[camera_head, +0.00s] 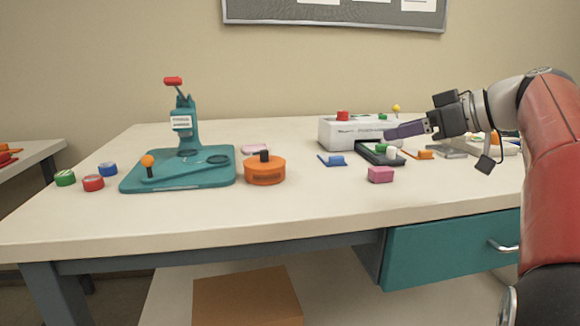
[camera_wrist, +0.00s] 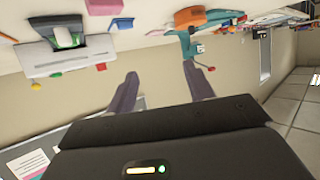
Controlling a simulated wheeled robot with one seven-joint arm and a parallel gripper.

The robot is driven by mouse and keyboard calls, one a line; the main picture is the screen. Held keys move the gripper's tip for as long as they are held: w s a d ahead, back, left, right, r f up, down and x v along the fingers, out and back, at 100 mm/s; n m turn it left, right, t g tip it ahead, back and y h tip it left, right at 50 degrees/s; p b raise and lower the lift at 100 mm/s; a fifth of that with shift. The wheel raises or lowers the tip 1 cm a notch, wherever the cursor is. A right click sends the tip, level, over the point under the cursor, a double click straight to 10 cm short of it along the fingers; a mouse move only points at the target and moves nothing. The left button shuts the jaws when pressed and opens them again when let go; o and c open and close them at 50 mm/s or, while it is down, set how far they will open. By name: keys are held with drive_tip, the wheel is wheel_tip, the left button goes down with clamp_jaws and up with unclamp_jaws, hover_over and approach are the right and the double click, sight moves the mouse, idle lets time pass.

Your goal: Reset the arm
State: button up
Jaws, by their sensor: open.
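My arm enters from the right in the head view, and my gripper (camera_head: 390,133) is raised above the right part of the workbench (camera_head: 290,205), its fingers pointing left near the white machine (camera_head: 345,133). In the wrist view my gripper (camera_wrist: 162,90) has its two fingers spread wide apart with nothing between them. The wrist picture is turned over, with the bench along its top edge and the wall between the fingers.
A teal press (camera_head: 180,165) stands on the left of the bench, beside an orange round container (camera_head: 265,170). A pink block (camera_head: 381,174) lies near the front right. Small coloured rolls (camera_head: 93,183) sit at the far left. The bench's front middle is clear.

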drive_tip(key=s+a+f+m+g+h, duration=0.1)
drive_tip(key=s+f+m+h, duration=0.2)
drive_tip(key=s+f, duration=0.5)
drive_tip(key=s+a+f+m+g+h, duration=0.1)
drive_tip(key=s+a+f+m+h, duration=0.1)
drive_tip(key=s+f, duration=0.7)
drive_tip(key=s+a+f+m+g+h, duration=0.1)
drive_tip(key=s+f+m+h, duration=0.3)
drive_tip(key=s+f, duration=0.4)
wheel_tip(320, 180, down, 6)
drive_tip(key=shift+s+a+r+m+h, duration=0.25)
drive_tip(key=shift+a+m+h, duration=0.15)
drive_tip(key=shift+a+h, duration=0.3)
